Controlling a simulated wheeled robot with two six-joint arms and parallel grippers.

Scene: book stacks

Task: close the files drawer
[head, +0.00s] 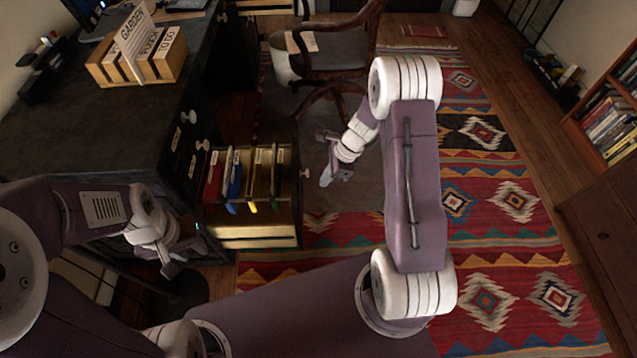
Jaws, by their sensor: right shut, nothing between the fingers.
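The files drawer (255,232) is pulled out from the dark desk, towards the right of the picture. It holds several hanging folders in red, blue, yellow and dark colours, and its side is slatted wood. A pale knob (305,173) shows at its outer end. My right gripper (328,174) is shut and empty, just right of the drawer's outer end, with a small gap seeming to lie between them. My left gripper (176,268) is low at the left, near the desk's front; its jaw opening is too unclear to tell.
The dark desk (80,130) carries a wooden box (160,62) with signs. A wooden chair (335,55) and a pale bin (284,62) stand behind the drawer. A patterned rug (480,205) covers open floor at the right. A bookshelf (590,130) stands at the far right.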

